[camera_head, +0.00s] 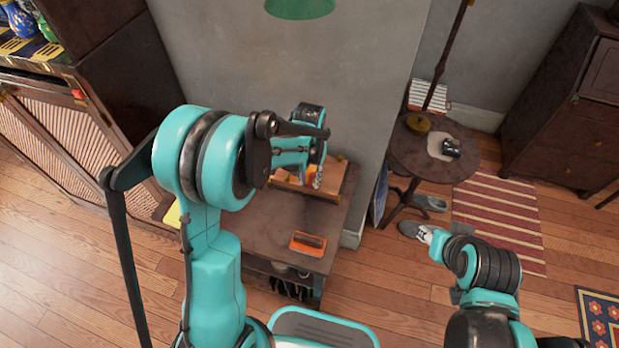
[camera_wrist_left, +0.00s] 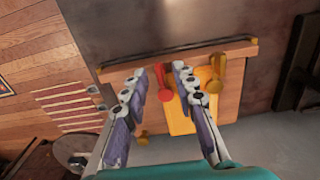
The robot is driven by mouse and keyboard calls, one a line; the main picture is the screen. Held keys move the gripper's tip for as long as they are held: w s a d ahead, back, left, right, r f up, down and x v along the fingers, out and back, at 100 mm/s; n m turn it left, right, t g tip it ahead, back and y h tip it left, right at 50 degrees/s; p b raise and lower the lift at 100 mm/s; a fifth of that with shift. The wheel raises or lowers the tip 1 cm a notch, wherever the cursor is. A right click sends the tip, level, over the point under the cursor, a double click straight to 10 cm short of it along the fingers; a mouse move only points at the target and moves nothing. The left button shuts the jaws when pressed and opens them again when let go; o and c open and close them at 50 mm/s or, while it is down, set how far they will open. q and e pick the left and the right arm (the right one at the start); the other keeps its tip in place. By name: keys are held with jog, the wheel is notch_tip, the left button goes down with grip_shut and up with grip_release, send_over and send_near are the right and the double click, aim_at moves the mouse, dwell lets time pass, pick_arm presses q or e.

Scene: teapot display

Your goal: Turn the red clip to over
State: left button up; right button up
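In the head view my left gripper (camera_head: 316,178) is over the wooden rack (camera_head: 340,182) on a low bench, and the red clip cannot be made out there.
Yellow clips (camera_wrist_left: 215,80) sit just right of the red one. An orange brush (camera_head: 308,243) lies on the dark bench (camera_head: 270,235). A round side table (camera_head: 410,155) stands to the right, and a tall cabinet (camera_head: 95,85) to the left.

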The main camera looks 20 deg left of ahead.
aim_at(310, 182)
pick_arm(q)
notch_tip(310, 182, up, 12)
dwell(0.4)
dwell(0.4)
jog(key=s+a+r+t, duration=0.2)
jog(key=s+t, duration=0.5)
jog(key=s, duration=1)
jog(key=shift+s+a+r, duration=0.15)
jog(key=shift+a+r, duration=0.05)
jog(key=shift+r, duration=0.3)
